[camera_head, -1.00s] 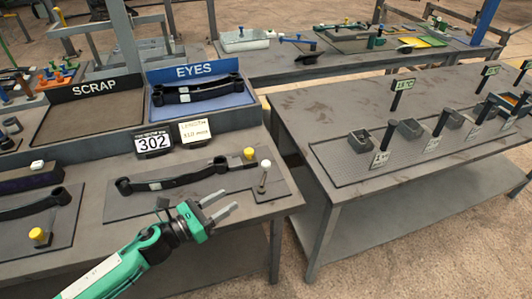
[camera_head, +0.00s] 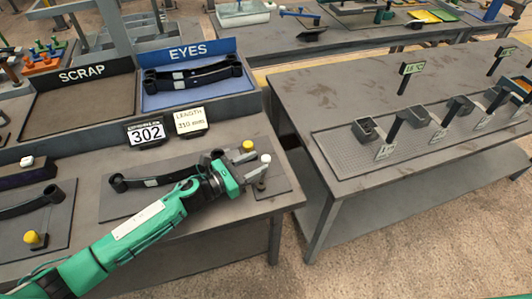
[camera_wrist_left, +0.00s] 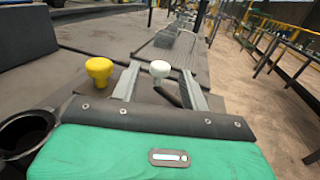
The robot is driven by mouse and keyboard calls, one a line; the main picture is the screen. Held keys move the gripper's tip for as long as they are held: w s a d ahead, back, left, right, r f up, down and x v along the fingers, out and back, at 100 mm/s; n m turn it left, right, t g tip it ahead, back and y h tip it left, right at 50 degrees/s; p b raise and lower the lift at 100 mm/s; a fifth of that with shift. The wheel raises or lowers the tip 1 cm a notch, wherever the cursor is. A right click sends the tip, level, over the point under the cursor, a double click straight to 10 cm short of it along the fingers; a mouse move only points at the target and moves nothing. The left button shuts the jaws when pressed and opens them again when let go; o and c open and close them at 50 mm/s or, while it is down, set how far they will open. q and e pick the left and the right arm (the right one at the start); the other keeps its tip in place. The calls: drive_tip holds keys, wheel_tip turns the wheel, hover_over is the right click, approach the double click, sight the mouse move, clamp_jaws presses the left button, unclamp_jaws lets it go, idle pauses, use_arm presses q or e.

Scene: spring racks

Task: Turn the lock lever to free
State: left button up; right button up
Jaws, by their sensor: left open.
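The lock lever is a thin dark rod with a white knob (camera_head: 265,158) at the right end of the near bench. In the left wrist view the white knob (camera_wrist_left: 160,69) shows between the two finger tips. My left gripper (camera_head: 258,170) is open, with its fingers on either side of the lever; whether they touch it I cannot tell. A yellow knob (camera_head: 248,146) stands just left of the lever, outside the fingers, and it also shows in the left wrist view (camera_wrist_left: 99,70). The leaf spring (camera_head: 150,181) lies on the plate, its right end hidden by my gripper.
Signs reading 302 (camera_head: 146,134) and LENGTH 310 mm (camera_head: 190,121) stand behind the spring. The EYES tray (camera_head: 200,98) holds another spring; the SCRAP tray (camera_head: 80,105) looks empty. A second bench (camera_head: 330,90) stands to the right across a gap.

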sight(266, 158)
use_arm(q)
drive_tip(key=x, duration=0.3)
drive_tip(key=shift+w+d+r+p, duration=0.1)
drive_tip(key=shift+d+p, duration=0.15)
drive_tip(key=shift+p, duration=0.1)
drive_tip(key=shift+w+d, duration=0.2)
drive_tip(key=shift+d, duration=0.1)
clamp_jaws()
use_arm(e)
drive_tip(key=shift+w+d+r, duration=0.2)
drive_tip(key=shift+w+r, duration=0.35)
drive_tip(key=shift+w, duration=0.05)
